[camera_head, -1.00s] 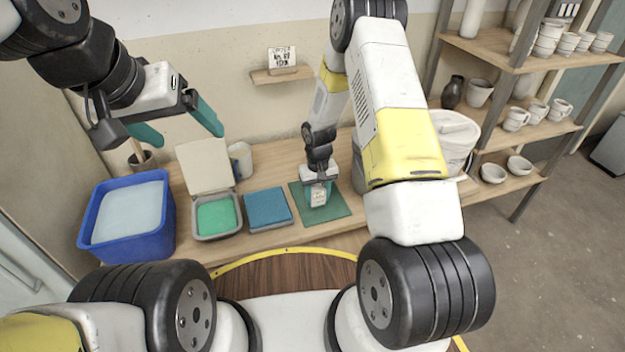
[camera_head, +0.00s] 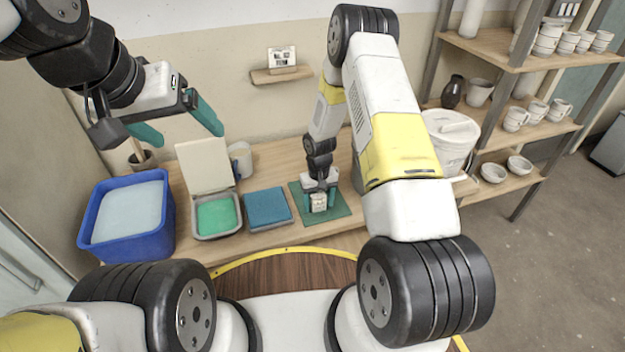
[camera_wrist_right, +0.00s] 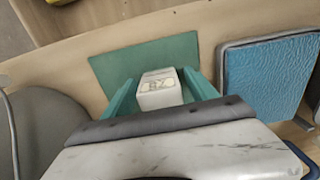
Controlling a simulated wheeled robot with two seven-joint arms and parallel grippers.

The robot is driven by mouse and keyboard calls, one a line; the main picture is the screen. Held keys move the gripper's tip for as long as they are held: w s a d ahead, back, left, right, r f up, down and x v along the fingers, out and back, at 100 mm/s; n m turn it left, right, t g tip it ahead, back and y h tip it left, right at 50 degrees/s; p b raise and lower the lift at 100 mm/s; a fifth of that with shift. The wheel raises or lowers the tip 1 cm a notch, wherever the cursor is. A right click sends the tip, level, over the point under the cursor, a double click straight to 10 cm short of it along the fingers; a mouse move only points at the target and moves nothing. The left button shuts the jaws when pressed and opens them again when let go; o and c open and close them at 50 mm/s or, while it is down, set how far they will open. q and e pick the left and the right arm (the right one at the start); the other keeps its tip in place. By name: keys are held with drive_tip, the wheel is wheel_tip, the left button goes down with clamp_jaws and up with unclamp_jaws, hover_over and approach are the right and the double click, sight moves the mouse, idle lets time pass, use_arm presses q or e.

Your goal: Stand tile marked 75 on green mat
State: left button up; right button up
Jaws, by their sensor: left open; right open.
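A small white tile (camera_head: 319,203) stands upright on the green mat (camera_head: 340,209). In the right wrist view the tile (camera_wrist_right: 159,93) has dark digits on its upper part, too blurred to read surely. My right gripper (camera_head: 319,194) is low over the mat, open, with one teal finger on each side of the tile. The right wrist view shows its fingers (camera_wrist_right: 158,77) spread beside the tile, which rests on the mat (camera_wrist_right: 150,57). My left gripper (camera_head: 190,137) is open and empty, raised high above the left part of the bench.
Left of the mat are a blue pad (camera_head: 267,207), a grey tray with green contents (camera_head: 216,216) and a blue bucket (camera_head: 126,243). A white bucket (camera_head: 451,142) stands right of the mat. A card (camera_head: 282,57) sits on the wall shelf (camera_head: 283,75).

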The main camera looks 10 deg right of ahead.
wheel_tip(320, 180, up, 13)
drive_tip(key=shift+f, duration=0.15)
wheel_tip(320, 180, up, 12)
drive_tip(key=t, duration=0.1)
hover_over(318, 195)
drive_tip(key=s+d, duration=0.1)
drive_tip(key=s, duration=0.1)
drive_tip(key=s+d+r+m+t, duration=0.1)
drive_tip(key=s+r, duration=0.2)
drive_tip(key=r, duration=0.3)
drive_tip(key=s+d+r+t, duration=0.1)
drive_tip(key=s+r, duration=0.2)
drive_tip(key=r, duration=0.2)
drive_tip(key=s+r+t+y, duration=0.1)
drive_tip(key=s+r, duration=0.4)
drive_tip(key=s, duration=0.3)
drive_tip(key=s+r+t+y, duration=0.1)
drive_tip(key=s+r+t, duration=0.1)
drive_tip(key=s+r, duration=0.4)
drive_tip(key=s, duration=0.3)
drive_tip(key=shift+s+r+m, duration=0.15)
drive_tip(key=shift+s+m, duration=0.1)
drive_tip(key=shift+m, duration=0.05)
drive_tip(key=shift+s+d, duration=0.1)
